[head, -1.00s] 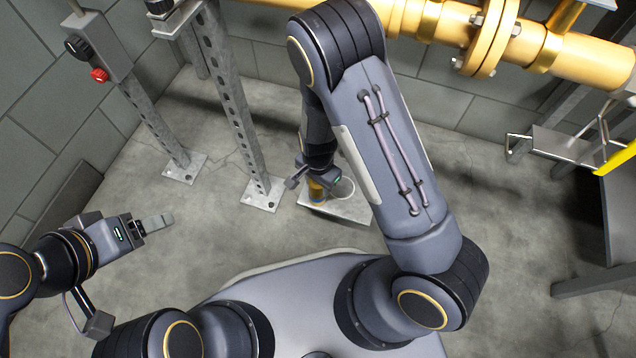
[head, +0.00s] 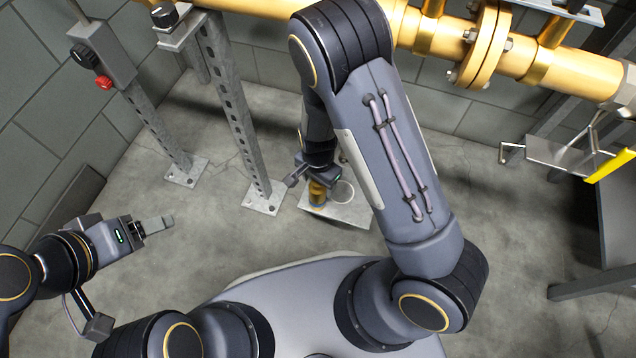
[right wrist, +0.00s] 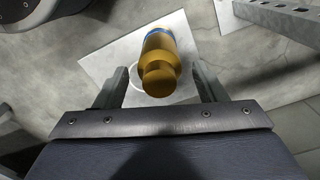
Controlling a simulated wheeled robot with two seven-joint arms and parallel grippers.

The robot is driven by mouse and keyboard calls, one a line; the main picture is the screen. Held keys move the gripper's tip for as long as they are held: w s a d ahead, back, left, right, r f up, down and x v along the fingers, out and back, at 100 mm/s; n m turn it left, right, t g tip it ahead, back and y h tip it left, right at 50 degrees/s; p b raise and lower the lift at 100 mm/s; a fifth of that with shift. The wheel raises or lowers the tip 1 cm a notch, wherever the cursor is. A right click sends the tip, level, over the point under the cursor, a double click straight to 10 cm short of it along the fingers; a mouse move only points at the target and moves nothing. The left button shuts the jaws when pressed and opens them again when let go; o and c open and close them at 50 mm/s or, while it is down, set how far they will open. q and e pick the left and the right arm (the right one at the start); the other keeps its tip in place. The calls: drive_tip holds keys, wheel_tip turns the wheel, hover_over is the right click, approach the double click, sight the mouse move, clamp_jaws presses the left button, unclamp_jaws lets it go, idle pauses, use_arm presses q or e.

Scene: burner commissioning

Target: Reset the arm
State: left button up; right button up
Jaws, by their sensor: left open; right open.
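My right arm reaches down in the middle of the head view, and its gripper (head: 317,182) is low over a pale square plate. In the right wrist view the right gripper (right wrist: 165,88) is open, with one finger on each side of a brass-coloured cylinder with a blue band (right wrist: 160,60). The cylinder also shows in the head view (head: 317,193), partly hidden by the gripper. I cannot tell whether the fingers touch it. My left gripper (head: 160,224) is at the left over bare floor, open, with nothing seen in it.
The pale plate (head: 350,212) bears a white ring (head: 343,192) beside the cylinder. Two perforated metal posts stand behind at left, one with a red-knobbed box (head: 103,65). A yellow pipe (head: 560,66) runs along the back. A metal bracket (head: 550,153) stands at right.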

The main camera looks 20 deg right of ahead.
wheel_tip(320, 180, up, 4)
drive_tip(key=shift+f+p, duration=0.1)
drive_tip(key=shift+p, duration=0.55)
drive_tip(key=shift+s, duration=0.1)
